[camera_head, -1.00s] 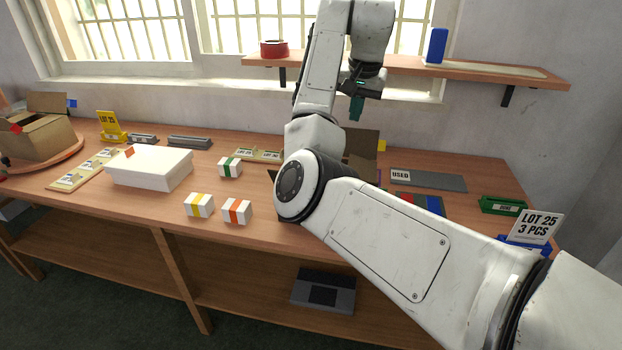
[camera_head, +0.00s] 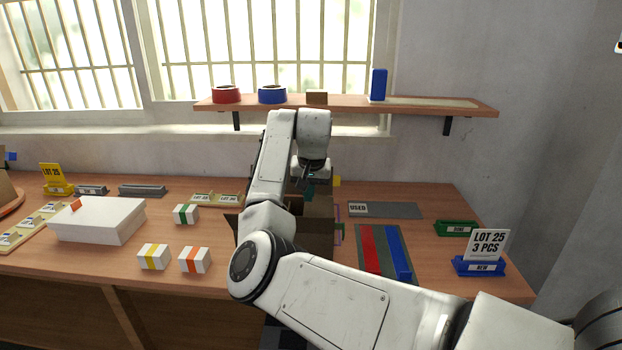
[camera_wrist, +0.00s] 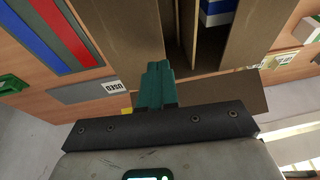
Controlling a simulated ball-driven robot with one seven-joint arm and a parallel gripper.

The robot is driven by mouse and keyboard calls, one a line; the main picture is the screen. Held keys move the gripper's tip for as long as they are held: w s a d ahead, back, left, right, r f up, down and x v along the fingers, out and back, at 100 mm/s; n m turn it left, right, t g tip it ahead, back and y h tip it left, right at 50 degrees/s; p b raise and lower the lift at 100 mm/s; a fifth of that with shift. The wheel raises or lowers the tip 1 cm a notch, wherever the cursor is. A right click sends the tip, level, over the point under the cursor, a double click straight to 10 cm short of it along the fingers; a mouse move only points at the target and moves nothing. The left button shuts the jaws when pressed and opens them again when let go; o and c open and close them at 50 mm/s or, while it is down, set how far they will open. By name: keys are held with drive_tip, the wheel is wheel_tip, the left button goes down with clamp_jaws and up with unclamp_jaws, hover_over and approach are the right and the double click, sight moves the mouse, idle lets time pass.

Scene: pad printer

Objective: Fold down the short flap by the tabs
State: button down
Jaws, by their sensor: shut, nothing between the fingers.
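An open cardboard box (camera_head: 318,241) stands on the bench, mostly hidden behind my arm in the head view. In the wrist view I look down into it between two long flaps (camera_wrist: 122,32) (camera_wrist: 232,38), with white and blue contents (camera_wrist: 217,12) partly showing. A short flap (camera_wrist: 225,92) spreads along the near end, with a yellow tab (camera_wrist: 127,111) at its left. My gripper (camera_wrist: 155,68) is shut and empty, its teal fingertips over this end of the box. I cannot tell whether they touch the flap. In the head view my gripper (camera_head: 309,193) points down at the box's far side.
Red and blue strips (camera_head: 370,248) lie on a mat right of the box. A grey USED strip (camera_head: 392,210) lies behind them. Striped small boxes (camera_head: 194,260) and a white box (camera_head: 97,220) stand left. A shelf (camera_head: 345,105) runs above, behind my arm.

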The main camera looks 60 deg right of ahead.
drive_tip(key=shift+w+a+f, duration=0.1)
drive_tip(key=shift+f, duration=0.65)
drive_tip(key=shift+w+a+f+g+p, duration=0.1)
drive_tip(key=shift+w+f+g+p, duration=0.15)
drive_tip(key=shift+g+p, duration=0.55)
drive_tip(key=shift+w+a+f+g+h+p, duration=0.1)
drive_tip(key=shift+w+f+g+h+p, duration=0.25)
drive_tip(key=shift+f+g+h+p, duration=0.35)
drive_tip(key=shift+r+p, duration=1.25)
drive_tip(key=shift+p, duration=0.05)
drive_tip(key=s+d+p+v, duration=0.1)
drive_tip(key=v, duration=1.1)
drive_tip(key=shift+w+r, duration=0.25)
drive_tip(key=shift+r, duration=0.3)
drive_tip(key=shift+a, duration=0.1)
